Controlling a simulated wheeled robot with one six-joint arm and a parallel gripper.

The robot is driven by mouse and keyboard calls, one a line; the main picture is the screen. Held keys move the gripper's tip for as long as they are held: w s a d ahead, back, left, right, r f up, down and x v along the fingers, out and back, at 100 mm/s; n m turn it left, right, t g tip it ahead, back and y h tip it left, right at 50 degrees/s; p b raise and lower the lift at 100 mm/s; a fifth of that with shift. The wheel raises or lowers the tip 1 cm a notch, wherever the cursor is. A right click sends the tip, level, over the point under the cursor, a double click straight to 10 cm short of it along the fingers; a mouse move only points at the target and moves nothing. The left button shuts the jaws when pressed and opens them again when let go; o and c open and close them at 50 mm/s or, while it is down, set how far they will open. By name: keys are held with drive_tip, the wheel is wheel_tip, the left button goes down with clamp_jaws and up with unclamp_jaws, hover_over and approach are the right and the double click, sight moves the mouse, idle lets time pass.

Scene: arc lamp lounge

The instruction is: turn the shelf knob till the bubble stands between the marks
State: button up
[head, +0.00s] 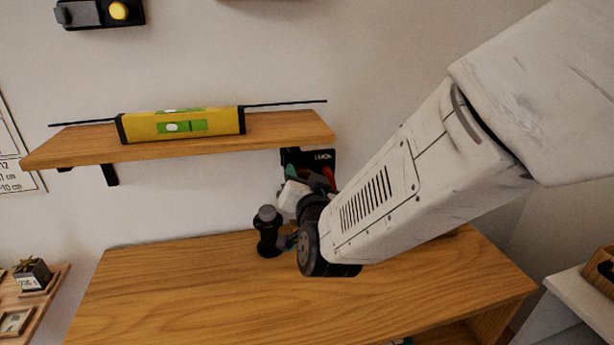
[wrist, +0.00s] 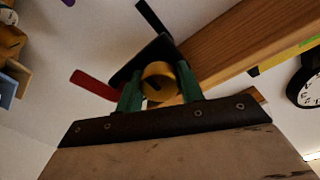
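A yellow spirit level (head: 215,122) lies on the wooden shelf (head: 75,146). Its pale bubble (head: 171,127) sits towards the left end of the green front vial, left of a dark mark. The shelf knob is hidden in the head view behind my gripper (head: 307,182), at the black bracket under the shelf's right end. In the wrist view the knob (wrist: 158,83) is a round brass-yellow piece between the green fingertips of my gripper (wrist: 160,90). Both fingers appear to press on its sides.
A red tab (wrist: 93,86) and a black bar (wrist: 153,17) stick out around the knob in the wrist view. The cabinet top's left and front are clear.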

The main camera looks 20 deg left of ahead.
drive_tip(key=shift+n, duration=0.4)
drive_tip(key=n, duration=0.4)
drive_tip(key=shift+n, duration=0.3)
drive_tip(key=n, duration=0.4)
drive_tip(key=shift+n, duration=0.3)
drive_tip(key=n, duration=0.5)
drive_tip(key=shift+n+y, duration=0.3)
drive_tip(key=shift+n, duration=2.4)
drive_tip(key=o, duration=1)
